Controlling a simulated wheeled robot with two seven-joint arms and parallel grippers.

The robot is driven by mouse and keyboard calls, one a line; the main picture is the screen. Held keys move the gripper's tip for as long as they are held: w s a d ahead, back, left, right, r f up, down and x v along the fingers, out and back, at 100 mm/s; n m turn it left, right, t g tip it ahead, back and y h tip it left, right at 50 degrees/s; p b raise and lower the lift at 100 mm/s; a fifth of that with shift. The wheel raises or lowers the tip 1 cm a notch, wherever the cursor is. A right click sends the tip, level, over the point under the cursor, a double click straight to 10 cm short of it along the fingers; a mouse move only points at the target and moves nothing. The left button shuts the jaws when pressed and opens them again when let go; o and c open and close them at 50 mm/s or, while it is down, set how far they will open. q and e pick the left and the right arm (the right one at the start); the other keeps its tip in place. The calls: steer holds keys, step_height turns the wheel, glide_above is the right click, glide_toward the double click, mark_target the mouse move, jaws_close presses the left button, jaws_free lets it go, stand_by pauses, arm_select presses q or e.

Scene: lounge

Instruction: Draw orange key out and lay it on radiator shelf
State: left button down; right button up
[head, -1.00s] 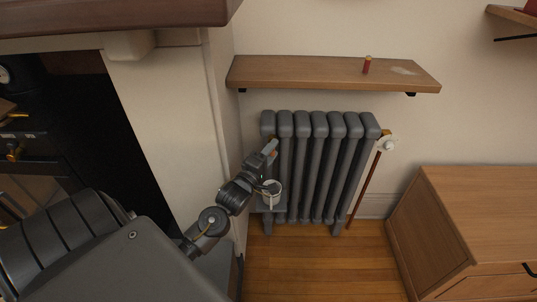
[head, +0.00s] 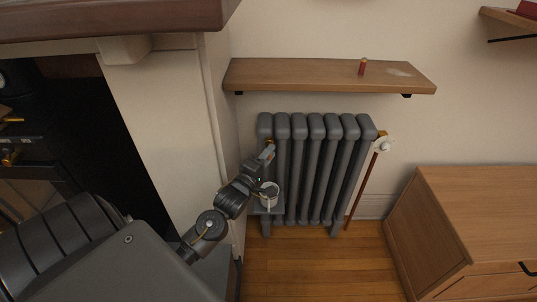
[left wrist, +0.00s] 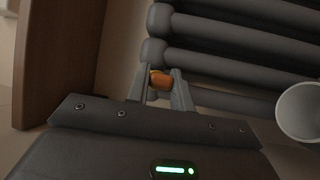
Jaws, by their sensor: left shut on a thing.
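The orange key (left wrist: 161,82) is between the fingertips of my left gripper (left wrist: 163,88), which is shut on it. In the head view the left gripper (head: 267,153) is at the upper left end of the grey radiator (head: 310,170), with a bit of orange showing. A brass fitting (head: 271,142) shows just beyond the fingertips. The fingers hide whether the key is still seated on it. The wooden radiator shelf (head: 300,75) is on the wall above the radiator. My right gripper is not in view.
A small red cylinder (head: 363,68) stands on the shelf's right half, beside a pale patch. The shelf's left half is clear. A wooden cabinet (head: 470,215) stands right.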

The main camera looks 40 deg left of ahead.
arm_select(q)
steer(key=shift+s+d+p, duration=0.7)
steer(key=shift+s+d, duration=0.15)
steer(key=shift+s, duration=0.3)
steer(key=s+d+p, duration=0.2)
steer(key=s, duration=0.1)
steer(key=shift+d, duration=0.15)
stand_by(0.6)
stand_by(0.4)
